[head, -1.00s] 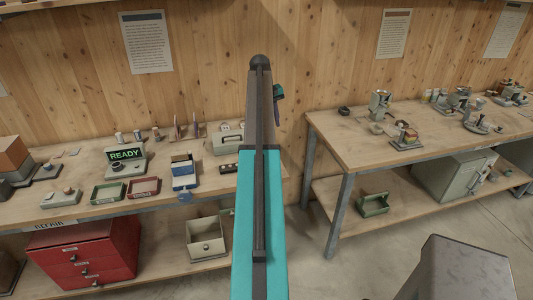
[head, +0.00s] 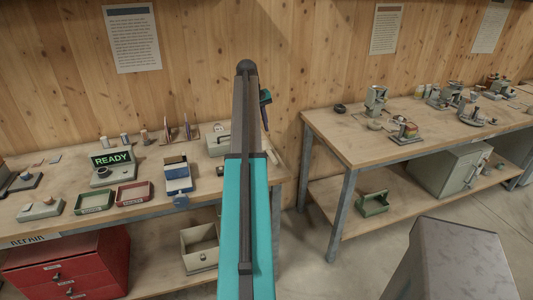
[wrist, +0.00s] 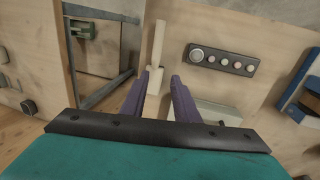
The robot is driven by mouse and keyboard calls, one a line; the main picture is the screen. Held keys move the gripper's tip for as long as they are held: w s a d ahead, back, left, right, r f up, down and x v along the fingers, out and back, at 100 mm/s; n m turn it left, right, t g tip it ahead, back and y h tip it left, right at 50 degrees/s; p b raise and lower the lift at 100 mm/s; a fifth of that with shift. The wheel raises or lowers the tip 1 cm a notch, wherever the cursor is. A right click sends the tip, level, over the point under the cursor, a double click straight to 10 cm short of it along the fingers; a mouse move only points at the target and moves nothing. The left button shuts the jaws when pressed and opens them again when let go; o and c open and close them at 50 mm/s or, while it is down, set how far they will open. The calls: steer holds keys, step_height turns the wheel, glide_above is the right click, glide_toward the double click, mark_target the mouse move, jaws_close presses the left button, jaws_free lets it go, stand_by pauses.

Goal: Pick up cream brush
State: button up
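The cream brush (wrist: 156,60) shows in the wrist view as a pale narrow handle above a wider block, lying on the wooden bench top. My gripper (wrist: 159,76) is open, its two purple fingers apart with the brush's wider part between or just beyond their tips. I cannot tell whether the fingers touch it. In the head view my arm hides most of this part of the bench, and only a bit of my gripper (head: 265,105) shows beside the arm.
A dark panel with several round knobs (wrist: 222,60) lies right of the brush. A blue box (head: 178,175), a green tray (head: 94,210) and a red tray (head: 133,202) stand on the left bench. A gap separates it from the right bench (head: 360,150).

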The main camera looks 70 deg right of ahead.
mark_target(269, 150)
steer(key=shift+s+d, duration=0.1)
steer(key=shift+s, duration=0.15)
steer(key=shift+s+d+f+p, duration=0.25)
steer(key=shift+f+p, duration=0.1)
steer(key=shift+f, duration=1.05)
steer(key=shift+s+d+f+p, duration=0.2)
steer(key=shift+s+f+p, duration=0.15)
steer(key=shift+f, duration=1.1)
steer(key=shift+s+d+f+p, duration=0.2)
steer(key=shift+f+p, duration=0.15)
steer(key=shift+f, duration=1.05)
steer(key=shift+s+f+p, duration=0.3)
steer(key=shift+f+p, duration=0.4)
steer(key=shift+f, duration=0.05)
steer(key=shift+s+d+f+p, duration=0.15)
steer(key=shift+f+p, duration=0.2)
steer(key=shift+f, duration=0.55)
steer(key=shift+s+d+f+p, duration=0.15)
steer(key=shift+f+p, duration=0.15)
steer(key=shift+f, duration=0.55)
steer(key=shift+c, duration=0.3)
